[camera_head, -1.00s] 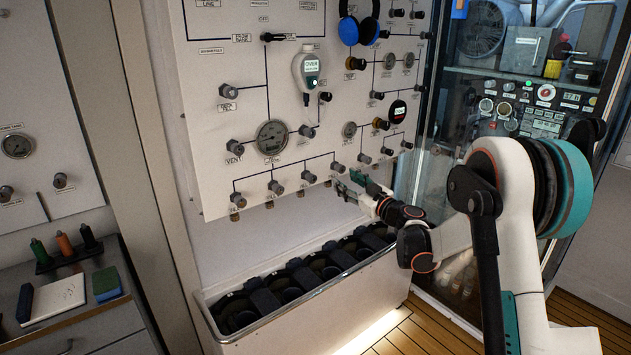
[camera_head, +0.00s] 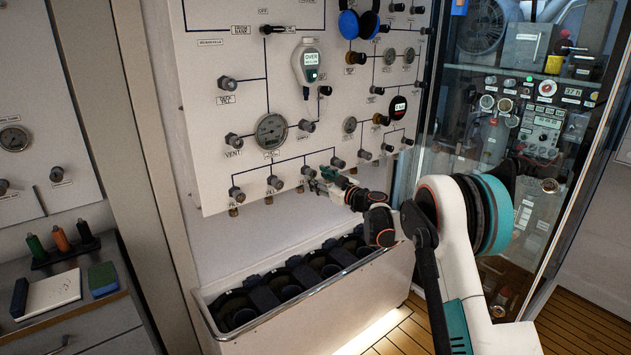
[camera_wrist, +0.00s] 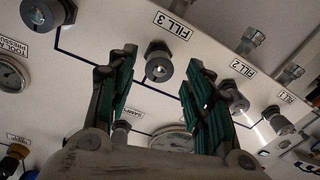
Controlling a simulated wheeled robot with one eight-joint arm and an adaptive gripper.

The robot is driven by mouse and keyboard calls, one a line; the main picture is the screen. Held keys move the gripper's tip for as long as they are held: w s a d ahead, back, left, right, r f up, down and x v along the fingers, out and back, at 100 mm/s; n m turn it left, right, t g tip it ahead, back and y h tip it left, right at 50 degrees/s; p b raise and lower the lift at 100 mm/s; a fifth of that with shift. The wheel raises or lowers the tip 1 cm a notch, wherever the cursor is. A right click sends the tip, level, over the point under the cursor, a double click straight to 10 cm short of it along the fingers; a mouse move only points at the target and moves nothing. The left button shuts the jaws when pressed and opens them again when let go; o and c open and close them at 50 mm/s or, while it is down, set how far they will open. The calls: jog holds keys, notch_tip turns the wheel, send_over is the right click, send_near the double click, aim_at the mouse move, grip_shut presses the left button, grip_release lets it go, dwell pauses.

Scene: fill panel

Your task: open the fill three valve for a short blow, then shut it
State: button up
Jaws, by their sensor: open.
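The fill three valve is a grey knob (camera_wrist: 158,66) with the label FILL 3 (camera_wrist: 172,25), in the wrist view. It also shows in the bottom row of the panel in the head view (camera_head: 308,171). My gripper (camera_head: 316,183) is at the panel's lower edge, close by this knob. In the wrist view my gripper (camera_wrist: 161,60) is open, with green-padded fingers on either side of the knob in the picture. I see a gap on both sides. I cannot tell how far the fingertips reach over the knob.
The FILL 2 knob (camera_wrist: 234,97) is close to the right finger in the wrist view, with the FILL 1 knob (camera_wrist: 278,121) beyond. Another knob (camera_wrist: 48,12) is at upper left. A pressure gauge (camera_head: 271,131) is above the row. A trough (camera_head: 305,311) stands below.

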jog(key=shift+x, duration=1.1)
jog(key=c, duration=1)
jog(key=shift+c, duration=0.2)
